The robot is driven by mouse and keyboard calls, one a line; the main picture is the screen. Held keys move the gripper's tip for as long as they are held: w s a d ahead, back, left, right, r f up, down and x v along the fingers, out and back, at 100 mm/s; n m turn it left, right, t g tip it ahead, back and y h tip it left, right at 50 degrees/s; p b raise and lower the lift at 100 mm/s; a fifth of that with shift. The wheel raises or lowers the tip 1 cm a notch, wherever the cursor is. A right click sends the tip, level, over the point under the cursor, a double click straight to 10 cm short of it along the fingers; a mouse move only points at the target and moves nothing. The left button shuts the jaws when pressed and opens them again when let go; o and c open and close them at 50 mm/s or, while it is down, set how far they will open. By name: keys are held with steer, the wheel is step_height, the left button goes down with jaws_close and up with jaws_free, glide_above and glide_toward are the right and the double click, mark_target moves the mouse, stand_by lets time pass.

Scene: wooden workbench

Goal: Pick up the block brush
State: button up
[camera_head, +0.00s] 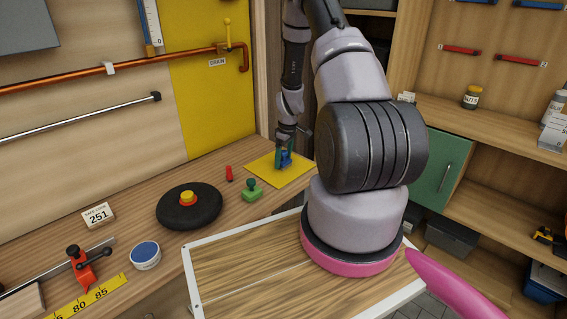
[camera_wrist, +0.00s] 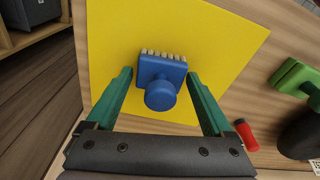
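The block brush (camera_wrist: 161,74) is a small blue block with a round knob and pale bristles along its far edge. It lies on a yellow mat (camera_wrist: 240,38) on the workbench. In the head view the brush (camera_head: 285,158) is small and partly covered by my gripper. My gripper (camera_wrist: 163,88) has two green fingers, spread apart on either side of the brush. A gap shows between the right finger and the brush; the left fingertip is close to its side. I cannot tell whether it touches. My gripper (camera_head: 284,150) also shows over the mat in the head view.
A green knobbed object (camera_head: 252,190) and a red piece (camera_head: 229,173) stand near the mat's left corner. A blue-lidded tin (camera_head: 145,255) and red clamp (camera_head: 82,265) lie beyond. A wall stands behind the bench.

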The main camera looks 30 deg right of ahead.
mark_target(284, 151)
steer(key=c, duration=0.9)
step_height(284, 151, up, 10)
steer(key=shift+r, duration=0.1)
